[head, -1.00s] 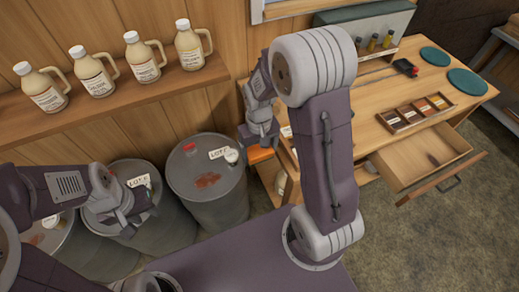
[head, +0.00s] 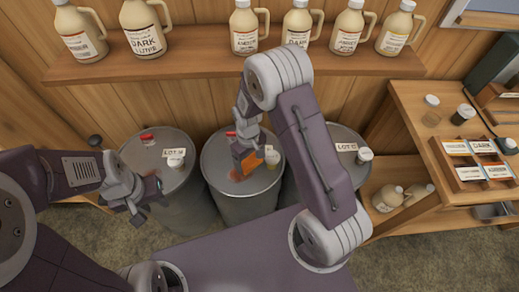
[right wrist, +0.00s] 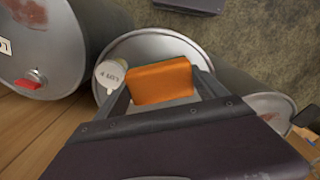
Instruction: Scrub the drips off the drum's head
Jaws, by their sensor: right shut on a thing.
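The middle grey drum (head: 214,160) stands in a row of drums below the shelf, with a red cap and a white cup (head: 272,158) on its head. A reddish-brown drip patch (head: 236,174) shows on the head, partly hidden by the sponge. My right gripper (head: 242,148) is shut on an orange sponge (head: 246,162) over this head. The sponge also shows between the fingers in the right wrist view (right wrist: 160,82); I cannot tell whether it touches the drum. My left gripper (head: 150,198) is open and empty, in front of the left drum (head: 178,188).
The right drum (head: 350,168) stands partly behind my right arm. Syrup jugs (head: 145,35) line the shelf (head: 200,68) above. A wooden bench (head: 420,110) with small labelled trays stands at the right. Open floor lies in front of it.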

